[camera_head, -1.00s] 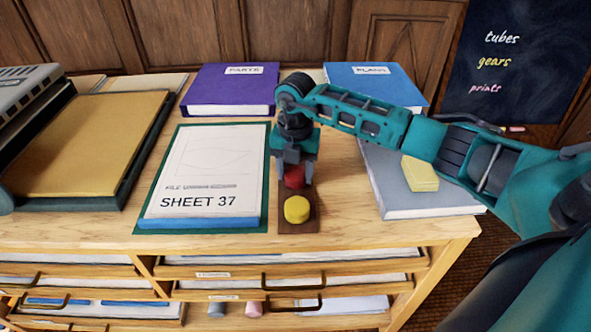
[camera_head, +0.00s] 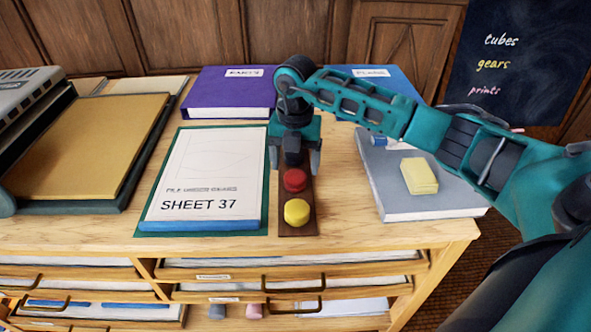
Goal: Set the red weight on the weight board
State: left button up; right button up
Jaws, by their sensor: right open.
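The red weight (camera_head: 295,180) sits on the dark brown weight board (camera_head: 298,228), just behind the yellow weight (camera_head: 297,211). My right gripper (camera_head: 294,166) is open above and behind the red weight, with one finger to each side. The red weight's top is in plain view and the fingers look clear of it. The far part of the board is hidden by the gripper. My left gripper is not in view.
A SHEET 37 stack (camera_head: 203,180) lies close left of the board. A grey book (camera_head: 430,200) with a yellow block (camera_head: 419,176) lies at right. Purple (camera_head: 230,93) and blue (camera_head: 385,85) books lie behind. Bare wood (camera_head: 345,200) shows right of the board.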

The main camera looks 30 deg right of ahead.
aim_at(296, 176)
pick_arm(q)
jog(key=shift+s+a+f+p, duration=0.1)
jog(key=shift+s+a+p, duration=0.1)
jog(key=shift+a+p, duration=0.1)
pick_arm(e)
notch_tip(296, 176, up, 8)
jog(key=shift+r, duration=0.15)
jog(key=shift+s, duration=0.1)
